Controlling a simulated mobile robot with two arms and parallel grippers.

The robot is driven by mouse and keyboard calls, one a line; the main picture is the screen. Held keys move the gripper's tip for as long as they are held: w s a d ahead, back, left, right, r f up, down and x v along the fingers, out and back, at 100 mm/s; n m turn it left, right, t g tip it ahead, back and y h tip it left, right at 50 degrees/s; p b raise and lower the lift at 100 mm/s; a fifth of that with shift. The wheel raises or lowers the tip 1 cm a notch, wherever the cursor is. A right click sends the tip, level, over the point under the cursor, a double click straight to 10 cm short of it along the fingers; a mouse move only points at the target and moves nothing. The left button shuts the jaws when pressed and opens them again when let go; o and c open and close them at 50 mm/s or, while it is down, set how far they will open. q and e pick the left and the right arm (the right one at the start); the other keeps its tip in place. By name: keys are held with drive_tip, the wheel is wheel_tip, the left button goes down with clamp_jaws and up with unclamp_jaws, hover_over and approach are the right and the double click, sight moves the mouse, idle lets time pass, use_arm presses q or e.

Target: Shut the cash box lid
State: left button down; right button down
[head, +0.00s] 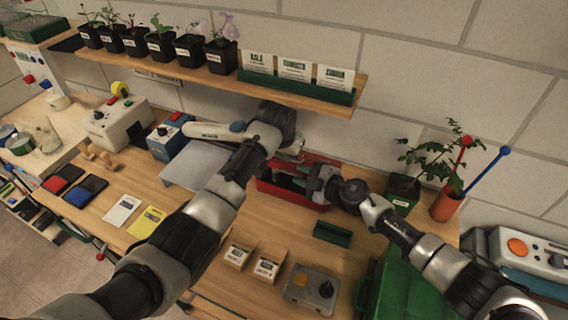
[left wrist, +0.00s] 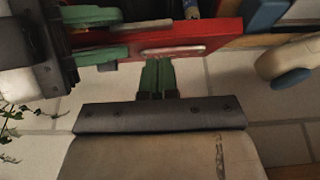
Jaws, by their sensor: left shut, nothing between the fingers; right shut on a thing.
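The red cash box (head: 290,192) stands on the bench near the wall, partly hidden by my arms. Its dark inside shows in the head view. My right gripper (head: 318,182) is at the box's right side. In the left wrist view its green fingers (left wrist: 100,36) lie on both sides of a red part of the cash box (left wrist: 190,42), shut on it; I cannot tell whether this is lid or wall. A silver handle shows on the red face. My left gripper (left wrist: 157,78) is shut and empty, its tips close to that face; contact is unclear.
A shelf with potted seedlings and a green seed-packet holder (head: 296,88) hangs above. A potted plant (head: 403,190) and an orange cup (head: 447,205) stand right of the box. A green block (head: 332,234), small cartons and a grey case (head: 311,289) lie in front.

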sight(286, 169)
use_arm(q)
drive_tip(key=shift+s+a+f, duration=0.15)
drive_tip(key=shift+s+f, duration=0.2)
drive_tip(key=shift+f, duration=0.4)
drive_tip(key=shift+s+a+f, duration=0.15)
drive_tip(key=shift+s+f, duration=0.2)
drive_tip(key=shift+f, duration=0.4)
use_arm(e)
drive_tip(key=shift+d+f, duration=0.1)
drive_tip(key=shift+f, duration=0.05)
